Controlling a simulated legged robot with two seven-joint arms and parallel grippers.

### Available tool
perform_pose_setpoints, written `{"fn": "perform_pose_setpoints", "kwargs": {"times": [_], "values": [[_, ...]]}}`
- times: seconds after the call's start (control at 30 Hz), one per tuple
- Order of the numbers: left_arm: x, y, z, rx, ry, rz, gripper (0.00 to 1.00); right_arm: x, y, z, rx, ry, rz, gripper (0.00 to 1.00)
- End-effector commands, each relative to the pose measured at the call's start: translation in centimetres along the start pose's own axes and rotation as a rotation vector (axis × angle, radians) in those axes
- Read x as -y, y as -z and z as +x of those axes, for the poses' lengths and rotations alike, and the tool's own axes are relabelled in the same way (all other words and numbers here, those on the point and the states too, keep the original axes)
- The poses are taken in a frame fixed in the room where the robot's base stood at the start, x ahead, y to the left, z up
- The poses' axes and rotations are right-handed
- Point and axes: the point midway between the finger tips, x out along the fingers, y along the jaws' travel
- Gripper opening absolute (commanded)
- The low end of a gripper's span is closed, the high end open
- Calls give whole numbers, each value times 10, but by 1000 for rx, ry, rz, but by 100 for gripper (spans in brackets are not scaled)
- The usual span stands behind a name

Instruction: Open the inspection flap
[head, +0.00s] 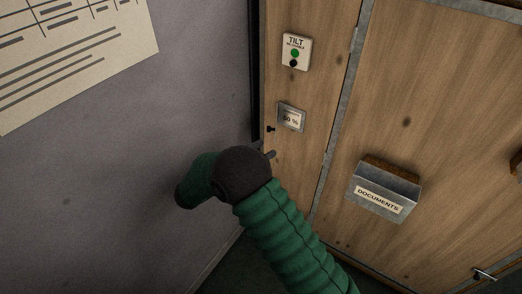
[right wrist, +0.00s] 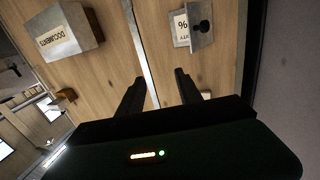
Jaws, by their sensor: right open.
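A small grey metal-framed plate (head: 291,117) reading a "%" value sits on the wooden panel, with a black knob (head: 270,129) at its lower left. I cannot tell for sure that this is the inspection flap. In the right wrist view, a grey plate (right wrist: 199,43) carries the black knob (right wrist: 203,26) and partly covers the white "%" label (right wrist: 181,27). My right gripper (head: 269,155) is just below the knob, mostly hidden by my dark wrist. In the right wrist view, its fingers (right wrist: 160,89) are apart and empty, short of the plate. My left gripper is out of view.
A box marked "TILT" (head: 296,53) with a green button is above the plate. A grey "DOCUMENTS" holder (head: 382,191) juts from the panel at the right. A grey wall (head: 90,160) with a paper chart (head: 75,50) stands close on the left. A metal handle (head: 484,273) shows lower right.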

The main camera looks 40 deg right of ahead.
Motion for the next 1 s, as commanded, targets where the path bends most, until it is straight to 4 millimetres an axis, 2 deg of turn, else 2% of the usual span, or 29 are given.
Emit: {"fn": "perform_pose_setpoints", "kwargs": {"times": [0.03, 0.1, 0.17, 0.27, 0.33, 0.4, 0.53, 0.67, 0.8, 0.9, 1.0], "values": [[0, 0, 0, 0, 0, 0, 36, 0, 0, 0, 0, 0, 0, 41], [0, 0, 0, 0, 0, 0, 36, 0, 1, 4, -6, 4, 8, 31], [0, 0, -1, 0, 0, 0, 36, 1, 3, 15, -26, 19, 38, 24], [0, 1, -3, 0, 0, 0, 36, 2, 9, 55, -87, 94, 155, 10], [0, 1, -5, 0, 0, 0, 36, 2, 12, 91, -120, 193, 277, 1], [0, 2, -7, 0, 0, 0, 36, -1, 9, 121, -112, 315, 414, 0], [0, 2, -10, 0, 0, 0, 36, -11, -7, 154, 19, 537, 678, 0], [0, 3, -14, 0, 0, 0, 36, -32, -30, 158, 281, 702, 965, 0], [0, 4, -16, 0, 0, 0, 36, -54, -45, 135, 593, 784, 1240, 0], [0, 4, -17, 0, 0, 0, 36, -64, -49, 120, 742, 800, 1361, 0], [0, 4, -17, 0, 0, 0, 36, -66, -50, 113, 806, 804, 1411, 0]]}}
